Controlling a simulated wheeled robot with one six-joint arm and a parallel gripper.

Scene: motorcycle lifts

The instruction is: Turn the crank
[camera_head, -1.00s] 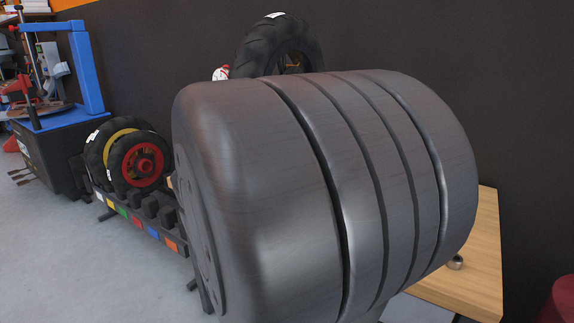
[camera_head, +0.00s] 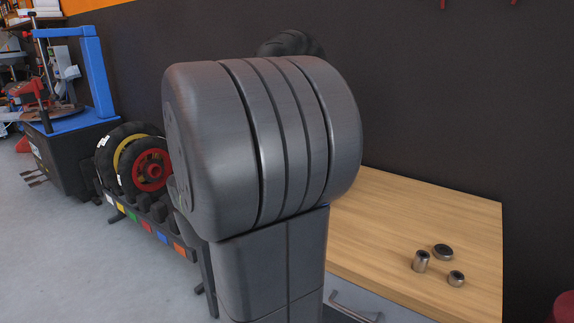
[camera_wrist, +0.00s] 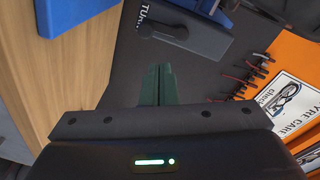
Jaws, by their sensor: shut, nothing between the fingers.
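In the wrist view a dark grey box (camera_wrist: 205,38) with a white label that starts "TUr" shows at the top centre. A small dark lever (camera_wrist: 163,27), which looks like the crank, lies across its face near the label. My gripper (camera_wrist: 162,68) points toward the box with its two dark green fingers closed together and nothing between them. The fingertips appear below the lever in the picture and apart from it; the exact gap cannot be told. In the head view my own arm fills the middle, and neither the crank nor my gripper shows.
A wooden bench top (camera_head: 400,225) holds several small metal parts (camera_head: 421,261) at right. A tyre rack (camera_head: 150,227) and a blue-framed machine (camera_head: 92,75) stand left. The wrist view shows a blue object (camera_wrist: 70,15) and an orange board (camera_wrist: 290,75) with a "TYRE CARE" sign.

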